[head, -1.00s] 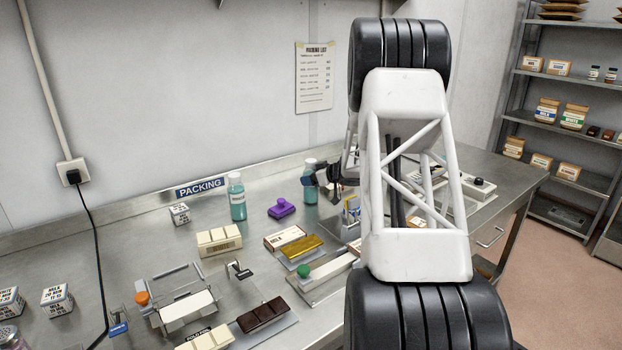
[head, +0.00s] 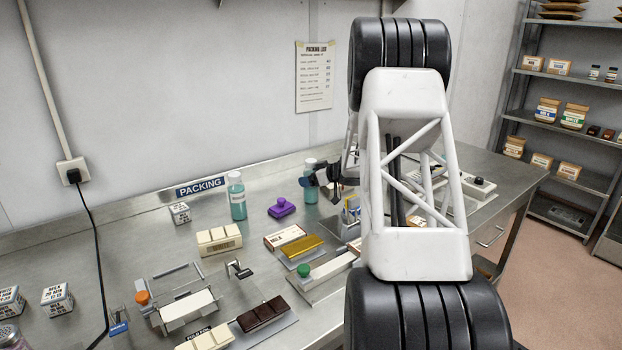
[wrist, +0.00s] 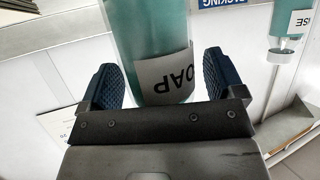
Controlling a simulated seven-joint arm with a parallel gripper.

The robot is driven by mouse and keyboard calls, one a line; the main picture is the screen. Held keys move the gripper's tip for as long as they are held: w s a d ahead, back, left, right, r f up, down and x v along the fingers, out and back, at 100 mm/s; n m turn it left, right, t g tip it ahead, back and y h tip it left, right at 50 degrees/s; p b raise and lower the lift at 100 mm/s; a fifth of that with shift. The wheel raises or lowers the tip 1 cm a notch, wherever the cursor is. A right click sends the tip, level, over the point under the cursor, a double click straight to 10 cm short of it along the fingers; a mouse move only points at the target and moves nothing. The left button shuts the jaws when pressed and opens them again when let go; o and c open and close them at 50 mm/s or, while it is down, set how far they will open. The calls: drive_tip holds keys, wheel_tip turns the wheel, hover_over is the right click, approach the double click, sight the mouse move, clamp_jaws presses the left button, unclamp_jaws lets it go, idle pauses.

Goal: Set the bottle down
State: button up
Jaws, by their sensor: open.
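The soap bottle (head: 310,190), teal with a white cap, stands at the back of the steel bench, beside my gripper (head: 314,181). In the wrist view the soap bottle (wrist: 150,35) is between my two blue finger pads, with a gap on each side. My gripper (wrist: 163,80) is open around it. The bottle's label is partly visible, upside down in this view. Its base and the bench contact are hard to make out. My arm covers part of the bench to the right.
A second teal bottle (head: 237,200) stands to the left by the packing sign (head: 200,187). A purple object (head: 282,208) lies between the bottles. Chocolate moulds and boxes fill the front; the wall (head: 200,90) is close behind.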

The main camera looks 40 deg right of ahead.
sight(315, 161)
drive_tip(key=v, duration=0.3)
drive_tip(key=shift+r, duration=0.1)
wheel_tip(315, 161, up, 6)
drive_tip(key=shift+f, duration=0.15)
drive_tip(key=shift+r, duration=0.65)
